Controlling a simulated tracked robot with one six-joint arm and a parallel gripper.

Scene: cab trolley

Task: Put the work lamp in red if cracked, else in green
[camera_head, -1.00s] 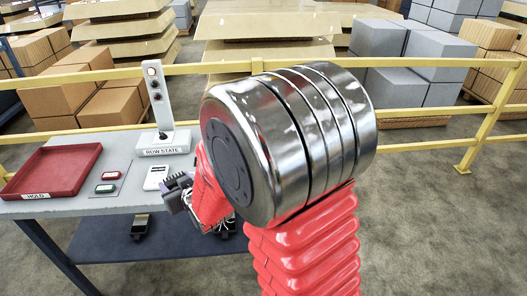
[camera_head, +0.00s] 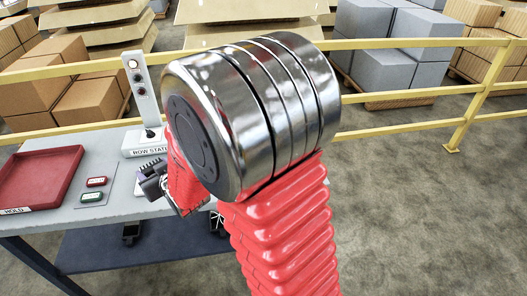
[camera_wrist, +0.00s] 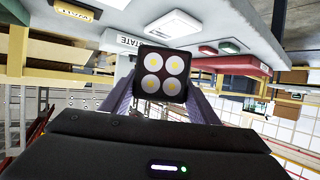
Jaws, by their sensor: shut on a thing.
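The work lamp (camera_wrist: 162,76) is a dark square block with four round white lenses with yellow centres. It faces my camera in the wrist view, and I see no clear crack at this size. My gripper (camera_wrist: 160,100) is shut on it, with a finger at each side. In the head view my gripper (camera_head: 155,182) is partly behind my red arm, over the table's right end, and I cannot make out the lamp there. A red tray labelled HOLD (camera_head: 66,183) sits at the table's left; it also shows in the wrist view (camera_wrist: 222,66).
A ROW STATE post (camera_head: 141,92) with small lights stands at the table's back. Small red (camera_head: 96,182) and green (camera_head: 91,197) blocks lie right of the tray. A yellow-edged labelled item (camera_wrist: 76,10) shows in the wrist view. A yellow rail (camera_head: 425,122) runs behind; grey floor lies right.

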